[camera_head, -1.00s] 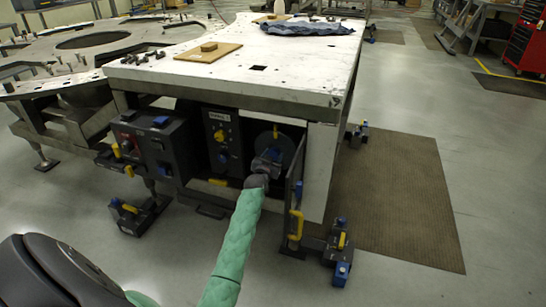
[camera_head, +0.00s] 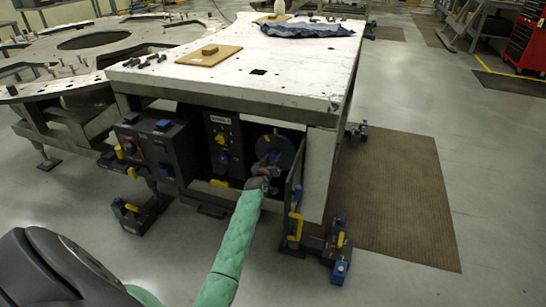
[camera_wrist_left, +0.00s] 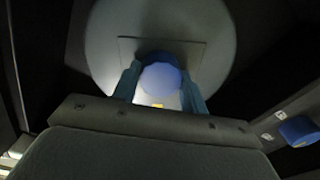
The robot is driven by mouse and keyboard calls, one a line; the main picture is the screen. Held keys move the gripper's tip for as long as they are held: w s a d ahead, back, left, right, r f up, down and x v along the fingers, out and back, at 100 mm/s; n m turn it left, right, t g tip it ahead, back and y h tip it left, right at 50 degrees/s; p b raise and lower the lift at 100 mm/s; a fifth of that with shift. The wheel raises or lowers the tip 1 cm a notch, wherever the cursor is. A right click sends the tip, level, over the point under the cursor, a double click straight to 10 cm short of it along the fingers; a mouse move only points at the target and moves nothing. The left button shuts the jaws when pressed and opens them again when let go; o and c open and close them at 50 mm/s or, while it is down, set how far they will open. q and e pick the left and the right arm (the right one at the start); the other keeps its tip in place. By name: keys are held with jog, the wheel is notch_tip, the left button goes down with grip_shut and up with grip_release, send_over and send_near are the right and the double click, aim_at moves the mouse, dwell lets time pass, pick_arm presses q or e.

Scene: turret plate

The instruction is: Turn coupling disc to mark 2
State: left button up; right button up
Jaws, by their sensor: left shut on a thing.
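The coupling disc (camera_head: 287,149) is a dark grey round plate in the open bay under the white table. In the left wrist view it is a pale disc (camera_wrist_left: 110,35) with a blue round-ended grip (camera_wrist_left: 160,77) at its middle. My left gripper (camera_head: 266,166) reaches into the bay, in front of the disc. Its fingers (camera_wrist_left: 160,88) stand on both sides of the blue grip and are shut on it. A small yellow patch shows just below the grip. Mark numbers cannot be read. My right gripper is not in view.
A dark panel with a yellow knob (camera_head: 221,139) stands left of the disc, beside a control box (camera_head: 150,148). An open door with a yellow handle (camera_head: 295,225) stands close on the right. A board (camera_head: 209,55) and cloth (camera_head: 307,29) lie on the table above.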

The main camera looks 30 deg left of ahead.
pick_arm(q)
jog(key=o, duration=1.4)
jog(key=shift+s+d+f, duration=0.1)
jog(key=shift+s+d, duration=0.05)
jog(key=shift+s, duration=0.4)
jog(key=v, duration=0.6)
jog(key=shift+s, duration=0.3)
